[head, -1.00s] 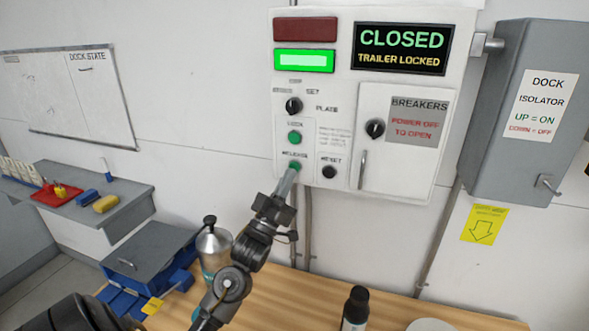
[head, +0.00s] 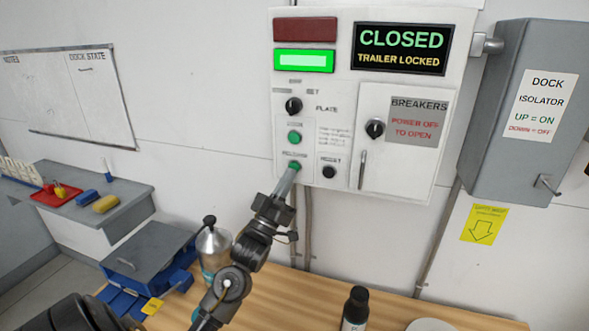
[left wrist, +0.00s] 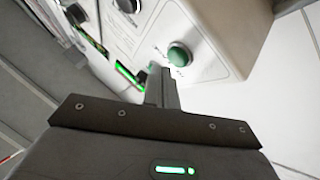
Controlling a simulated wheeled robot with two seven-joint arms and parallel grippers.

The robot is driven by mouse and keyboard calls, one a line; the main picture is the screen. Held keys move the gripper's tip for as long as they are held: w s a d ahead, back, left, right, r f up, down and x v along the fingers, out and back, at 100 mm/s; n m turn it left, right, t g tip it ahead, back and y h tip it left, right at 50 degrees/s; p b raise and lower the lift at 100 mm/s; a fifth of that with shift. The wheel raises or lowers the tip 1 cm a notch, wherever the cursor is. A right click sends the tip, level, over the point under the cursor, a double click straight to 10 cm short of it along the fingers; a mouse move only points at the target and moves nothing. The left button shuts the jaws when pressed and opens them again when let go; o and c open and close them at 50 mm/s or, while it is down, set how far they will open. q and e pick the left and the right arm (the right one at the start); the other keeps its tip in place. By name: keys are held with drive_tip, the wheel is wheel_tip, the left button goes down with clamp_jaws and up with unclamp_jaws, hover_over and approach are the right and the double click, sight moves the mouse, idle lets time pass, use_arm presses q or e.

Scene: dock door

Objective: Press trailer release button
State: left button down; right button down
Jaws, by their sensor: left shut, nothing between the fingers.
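The white control panel (head: 345,92) hangs on the wall. Its lower green button (head: 294,167) has a small, blurred label that seems to read release. Another green button (head: 294,137) sits above it. My left gripper (head: 290,174) is shut and empty, its tips at the lower edge of the lower button in the head view. In the left wrist view the fingers (left wrist: 161,86) point at the panel, close beside a green button (left wrist: 180,54). I cannot tell whether they touch it. The display (head: 403,49) reads CLOSED, TRAILER LOCKED. My right gripper is out of view.
A black reset button (head: 329,172) and a black knob (head: 294,105) are near the green buttons. The breaker door (head: 390,170) is shut. A grey isolator box (head: 515,110) is at right. A metal bottle (head: 213,246) and a black-capped bottle (head: 356,308) stand on the wooden bench (head: 300,295).

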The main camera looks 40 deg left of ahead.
use_arm(q)
drive_tip(key=shift+w, duration=0.15)
drive_tip(key=shift+w+a, duration=0.15)
drive_tip(key=shift+w, duration=0.1)
drive_tip(key=shift+w+a, duration=0.15)
drive_tip(key=shift+w, duration=0.25)
idle(0.9)
drive_tip(key=shift+s, duration=0.15)
drive_tip(key=shift+s+d, duration=0.3)
drive_tip(key=shift+s, duration=0.4)
drive_tip(key=shift+s+d+p, duration=0.25)
drive_tip(key=shift+s+p, duration=0.05)
drive_tip(key=shift+s, duration=0.45)
drive_tip(key=shift+s+d+p, duration=0.3)
drive_tip(key=shift+s, duration=0.5)
drive_tip(key=shift+s+d+p, duration=0.25)
drive_tip(key=shift+s+p, duration=0.05)
drive_tip(key=shift+s, duration=0.45)
